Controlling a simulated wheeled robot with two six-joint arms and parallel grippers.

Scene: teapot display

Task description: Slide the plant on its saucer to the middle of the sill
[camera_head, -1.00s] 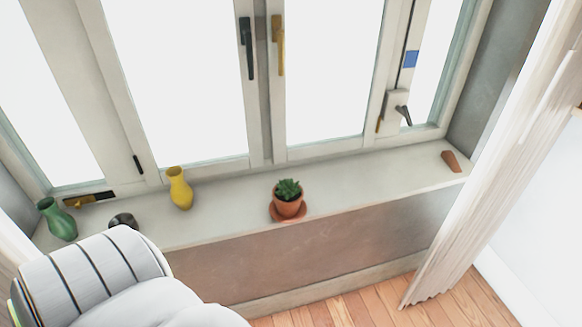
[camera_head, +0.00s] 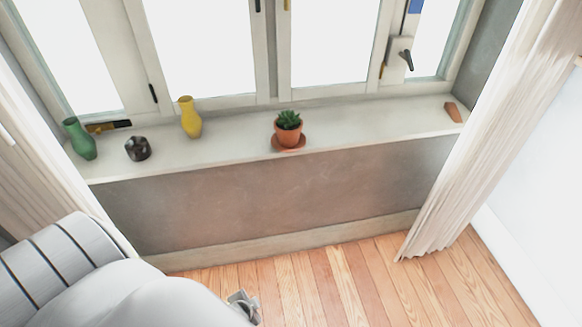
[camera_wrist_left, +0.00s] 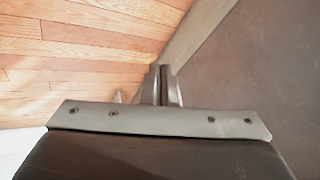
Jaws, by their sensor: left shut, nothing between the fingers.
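A small green plant (camera_head: 289,119) stands upright in a terracotta pot (camera_head: 288,136) on a terracotta saucer (camera_head: 289,149). The saucer rests on the pale window sill (camera_head: 365,122), close to its front edge and roughly midway along its length. My left gripper (camera_head: 243,306) is at the bottom of the head view, low over the wooden floor and well apart from the plant. In the left wrist view its fingers (camera_wrist_left: 161,78) are together with nothing between them. My right gripper is in neither view.
Left of the plant on the sill are a yellow vase (camera_head: 191,118), a dark round pot (camera_head: 138,149) and a green vase (camera_head: 82,139). A brown wedge (camera_head: 453,112) lies at the right end. Curtains (camera_head: 490,130) hang at both sides. The sill between plant and wedge is clear.

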